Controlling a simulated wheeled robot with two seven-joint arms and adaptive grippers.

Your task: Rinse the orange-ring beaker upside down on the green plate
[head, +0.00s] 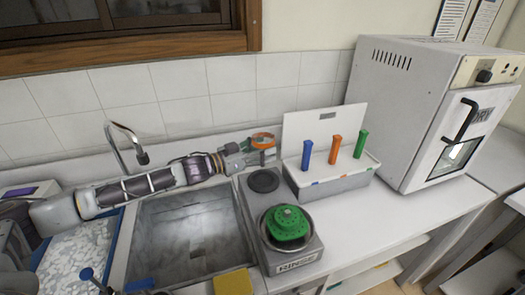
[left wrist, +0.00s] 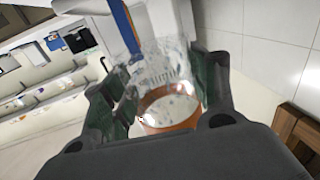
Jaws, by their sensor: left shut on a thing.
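My left gripper (head: 243,154) is shut on a clear beaker with an orange ring (head: 262,140), held above the counter behind the rinser. In the left wrist view the beaker (left wrist: 168,105) sits between the two fingers, its orange ring nearest the palm. The head view shows the orange ring at the top of the beaker, though the clear body is hard to make out. The green plate (head: 287,223) sits on the round front part of the rinser labelled RINSE (head: 298,267), in front of and below the gripper. My right gripper is not in view.
A metal sink (head: 195,235) with a tap (head: 128,140) lies left of the rinser. A white box (head: 330,185) with blue, orange and green sticks stands right of the gripper. A drying oven (head: 400,105) stands farther right. A yellow sponge (head: 233,282) lies in front.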

